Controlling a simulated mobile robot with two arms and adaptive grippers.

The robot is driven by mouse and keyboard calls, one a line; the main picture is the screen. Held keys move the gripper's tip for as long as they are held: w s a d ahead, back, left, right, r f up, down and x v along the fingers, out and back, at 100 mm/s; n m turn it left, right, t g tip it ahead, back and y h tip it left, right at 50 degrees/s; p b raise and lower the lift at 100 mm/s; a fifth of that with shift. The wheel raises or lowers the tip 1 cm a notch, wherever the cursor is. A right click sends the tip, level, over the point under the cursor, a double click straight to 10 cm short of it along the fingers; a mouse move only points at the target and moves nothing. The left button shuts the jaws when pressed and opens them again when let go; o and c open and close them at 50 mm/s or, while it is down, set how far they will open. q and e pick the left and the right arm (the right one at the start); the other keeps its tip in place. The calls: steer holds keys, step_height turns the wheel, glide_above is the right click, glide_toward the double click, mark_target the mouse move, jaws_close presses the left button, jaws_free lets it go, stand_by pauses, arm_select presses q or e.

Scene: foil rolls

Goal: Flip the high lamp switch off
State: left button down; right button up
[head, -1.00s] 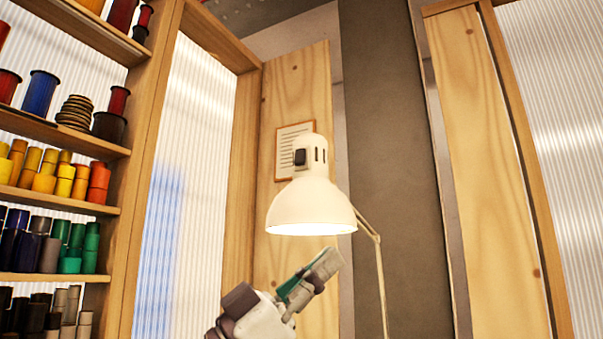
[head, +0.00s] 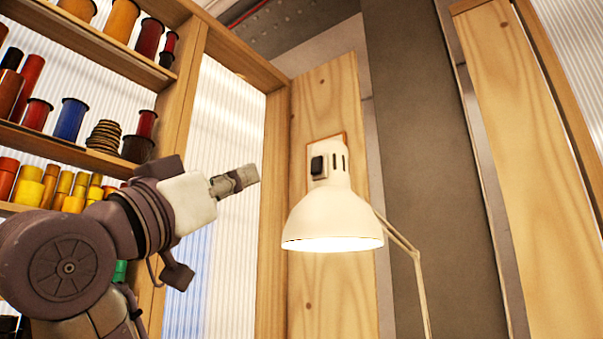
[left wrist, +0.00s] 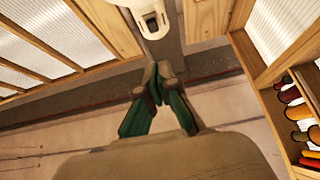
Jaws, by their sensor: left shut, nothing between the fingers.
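A cream lamp (head: 332,215) with a bell-shaped shade hangs from a thin jointed arm, and its underside glows bright. A dark switch (head: 318,165) sits on the left of its narrow upper housing. My left gripper (head: 250,177) is shut and empty, left of the housing and near the switch's height, with a visible gap between them. In the left wrist view the gripper's fingertips (left wrist: 157,72) are together, and part of the pale lamp (left wrist: 148,8) shows beyond them at the top edge. My right gripper is not in view.
Wooden shelves (head: 75,145) with coloured rolls and spools stand at the left, behind my left arm. A wooden panel (head: 325,95) with a framed sheet is behind the lamp. The lamp's thin arm (head: 420,290) runs down at right.

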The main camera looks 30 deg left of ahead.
mark_target(312, 168)
arm_select(q)
steer(key=p+x, duration=0.2)
steer(key=x, duration=0.2)
steer(key=f+p+x, duration=0.1)
steer(key=p+x, duration=0.2)
steer(key=x, duration=0.1)
steer(key=w+p+x, duration=0.1)
steer(key=p+x, duration=0.2)
steer(key=x, duration=0.1)
steer(key=shift+w+d+f, duration=0.2)
steer(key=shift+w+f, duration=0.25)
steer(key=shift+w, duration=0.25)
steer(key=shift+f, duration=0.1)
